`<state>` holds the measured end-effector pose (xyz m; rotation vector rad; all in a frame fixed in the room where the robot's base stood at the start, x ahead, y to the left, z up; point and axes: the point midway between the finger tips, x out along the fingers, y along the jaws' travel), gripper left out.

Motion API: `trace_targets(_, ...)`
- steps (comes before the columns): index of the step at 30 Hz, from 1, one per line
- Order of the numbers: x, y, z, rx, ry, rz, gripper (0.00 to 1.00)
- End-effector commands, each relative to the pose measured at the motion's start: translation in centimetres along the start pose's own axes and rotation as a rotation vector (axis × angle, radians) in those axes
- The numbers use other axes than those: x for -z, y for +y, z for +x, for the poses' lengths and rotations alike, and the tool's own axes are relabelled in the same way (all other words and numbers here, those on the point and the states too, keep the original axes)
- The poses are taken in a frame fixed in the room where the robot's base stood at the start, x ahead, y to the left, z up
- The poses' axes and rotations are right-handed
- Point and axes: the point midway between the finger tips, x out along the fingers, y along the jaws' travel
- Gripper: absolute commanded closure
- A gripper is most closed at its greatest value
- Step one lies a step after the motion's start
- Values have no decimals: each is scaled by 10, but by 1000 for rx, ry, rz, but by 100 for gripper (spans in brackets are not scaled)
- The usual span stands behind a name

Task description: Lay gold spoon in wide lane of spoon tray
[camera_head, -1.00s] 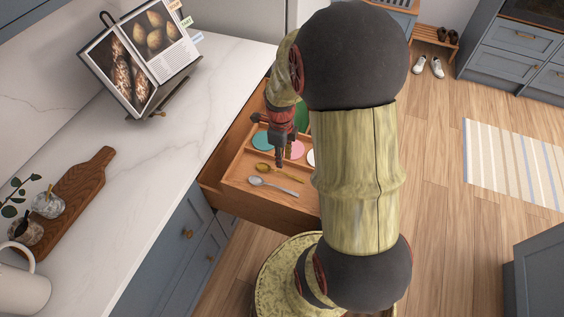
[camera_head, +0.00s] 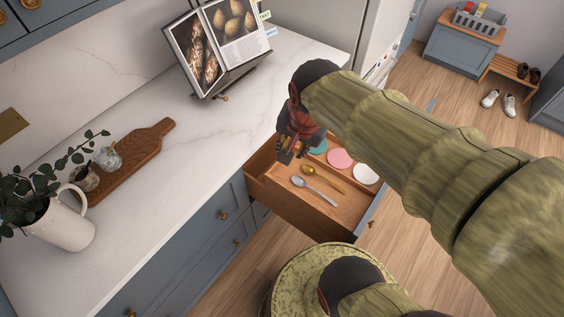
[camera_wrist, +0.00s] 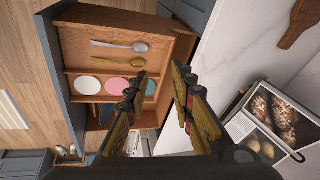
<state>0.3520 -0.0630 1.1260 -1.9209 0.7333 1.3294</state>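The gold spoon (camera_head: 326,179) lies flat in a wooden compartment of the open drawer. It also shows in the wrist view (camera_wrist: 120,63). A silver spoon (camera_head: 314,191) lies beside it, roughly parallel. The wooden tray inside the drawer shows in the wrist view (camera_wrist: 160,48), with a divider between the spoons and a row of discs; I cannot tell which part is the wide lane. My gripper (camera_head: 288,156) is above the drawer's counter-side end, near the spoon bowls but apart from them. In the wrist view my gripper (camera_wrist: 160,74) has its fingers spread, with nothing between them.
Teal, pink (camera_head: 340,158) and white discs lie in the neighbouring compartment. The drawer's wooden wall (camera_head: 268,190) stands beside the counter (camera_head: 190,150). A cookbook on a stand (camera_head: 220,45), a cutting board (camera_head: 135,160) and a white jug (camera_head: 62,222) stand on the counter.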

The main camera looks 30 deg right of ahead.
Motion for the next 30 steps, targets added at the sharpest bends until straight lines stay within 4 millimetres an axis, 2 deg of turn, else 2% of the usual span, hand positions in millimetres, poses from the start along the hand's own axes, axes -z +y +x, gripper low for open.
trace_targets(1, -14, -5, -16, 34, 19, -156, 76)
trace_targets(6, -49, -8, -49, 103, 76, -608, 76)
trace_targets(10, -65, -7, -61, 130, 107, -816, 76)
trace_targets(15, -71, -6, -66, 139, 123, -907, 76)
trace_targets(30, -70, -6, -66, 139, 122, -905, 76)
